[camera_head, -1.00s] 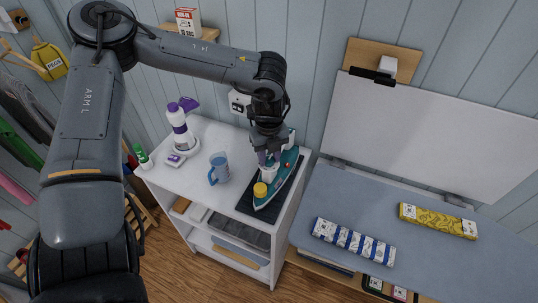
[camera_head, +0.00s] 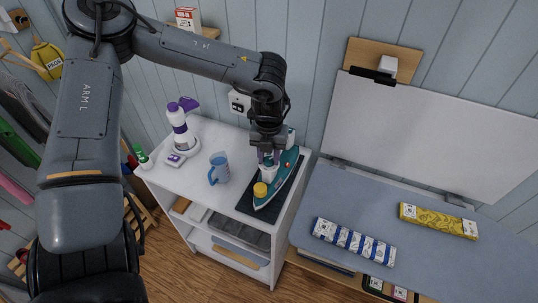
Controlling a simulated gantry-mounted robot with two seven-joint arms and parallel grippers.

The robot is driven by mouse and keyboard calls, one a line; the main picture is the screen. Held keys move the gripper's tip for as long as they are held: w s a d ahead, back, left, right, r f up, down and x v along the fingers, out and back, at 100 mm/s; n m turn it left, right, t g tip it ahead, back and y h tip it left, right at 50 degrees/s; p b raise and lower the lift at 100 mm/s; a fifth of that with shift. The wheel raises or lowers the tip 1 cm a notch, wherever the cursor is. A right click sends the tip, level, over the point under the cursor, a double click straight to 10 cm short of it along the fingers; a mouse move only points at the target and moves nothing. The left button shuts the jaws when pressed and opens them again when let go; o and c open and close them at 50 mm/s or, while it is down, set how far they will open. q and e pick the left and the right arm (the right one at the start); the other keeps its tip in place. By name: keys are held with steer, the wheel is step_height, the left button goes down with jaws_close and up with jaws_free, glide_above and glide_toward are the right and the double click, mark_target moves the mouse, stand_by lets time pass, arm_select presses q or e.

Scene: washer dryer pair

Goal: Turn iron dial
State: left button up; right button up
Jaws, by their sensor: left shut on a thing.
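The teal and white iron (camera_head: 284,183) lies on a dark mat (camera_head: 248,203) at the right side of the white cabinet top. A yellow round cap (camera_head: 260,190) shows at its near end. My left gripper (camera_head: 268,169) comes down from above onto the iron and is shut on a part at its top. That part is mostly hidden by the fingers, and I cannot make out the dial's marks or its angle. My right gripper is not in view.
A blue jug (camera_head: 219,168) stands left of the iron on the white cabinet (camera_head: 205,195). A purple and white bottle (camera_head: 181,130) and a small green-capped bottle (camera_head: 143,157) stand farther left. A blue-grey ironing board (camera_head: 400,245) with two packages lies to the right.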

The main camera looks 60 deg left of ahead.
mark_target(269, 159)
arm_select(q)
steer(key=m, duration=0.4)
steer(key=shift+m, duration=0.9)
steer(key=o, duration=1)
steer(key=shift+o, duration=0.2)
steer(key=shift+r, duration=0.55)
step_height(269, 159, up, 10)
steer(key=p, duration=0.1)
